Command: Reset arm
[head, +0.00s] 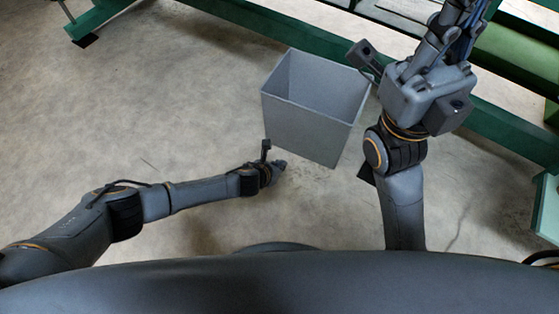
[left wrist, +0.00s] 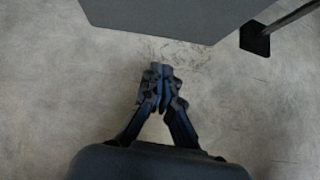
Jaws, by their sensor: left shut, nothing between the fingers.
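My left arm reaches in from the left over the concrete floor. Its gripper (head: 279,167) is just in front of the lower side of a grey open-topped bin. In the left wrist view the gripper's fingers (left wrist: 161,72) are together with nothing between them, and bare floor shows around them. My right arm stands up at the right, and its gripper (head: 447,35) is close to the head camera at the top right. Its fingertips run toward the upper picture edge, so its opening is unclear.
The grey bin (head: 313,131) stands on the floor between my arms and looks empty; its side (left wrist: 170,18) fills the top of the left wrist view. A green metal frame (head: 250,17) runs behind it. The floor (head: 180,110) at left is clear.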

